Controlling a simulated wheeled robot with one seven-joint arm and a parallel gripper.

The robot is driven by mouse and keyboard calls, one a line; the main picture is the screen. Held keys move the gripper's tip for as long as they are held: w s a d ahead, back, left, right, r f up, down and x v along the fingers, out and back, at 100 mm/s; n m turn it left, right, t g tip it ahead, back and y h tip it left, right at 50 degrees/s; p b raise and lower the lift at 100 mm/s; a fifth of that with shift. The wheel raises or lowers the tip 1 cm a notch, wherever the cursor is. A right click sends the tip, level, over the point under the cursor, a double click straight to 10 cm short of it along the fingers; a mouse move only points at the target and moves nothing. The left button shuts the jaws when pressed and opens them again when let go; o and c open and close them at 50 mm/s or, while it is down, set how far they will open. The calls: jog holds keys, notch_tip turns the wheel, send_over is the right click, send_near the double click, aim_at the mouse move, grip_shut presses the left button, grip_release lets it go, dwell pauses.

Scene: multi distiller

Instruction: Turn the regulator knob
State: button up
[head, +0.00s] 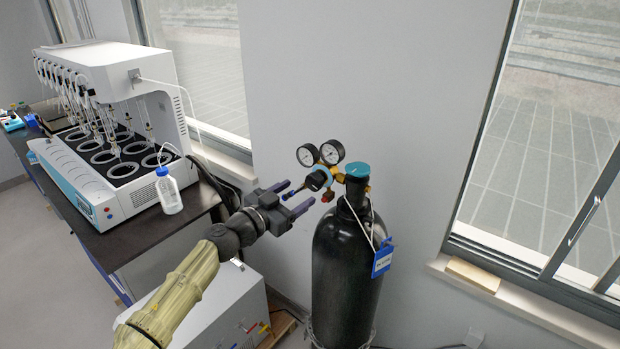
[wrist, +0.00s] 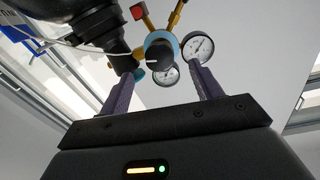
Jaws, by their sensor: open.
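The regulator knob (head: 316,183) is a dark round knob on a blue body, on the left side of the regulator at the top of the black gas cylinder (head: 345,265). In the wrist view the knob (wrist: 160,56) shows ahead between my two fingers, a little above the line of their tips. My gripper (head: 300,197) is open and empty, to the left of the knob and slightly below it. Its fingers point at the regulator and appear apart from the knob. Two white-faced gauges (head: 332,152) sit above the knob.
A blue tag (head: 382,258) hangs on the cylinder's right. A white multi-position distiller (head: 120,130) stands on a dark bench (head: 145,240) at left, with a blue-capped bottle (head: 168,192) at its edge. A white box (head: 215,310) stands on the floor below my arm.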

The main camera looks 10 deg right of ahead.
aim_at(311, 184)
jog(key=p+x, duration=0.2)
jog(key=x, duration=0.4)
jog(key=c, duration=1)
jog(key=shift+o, duration=0.2)
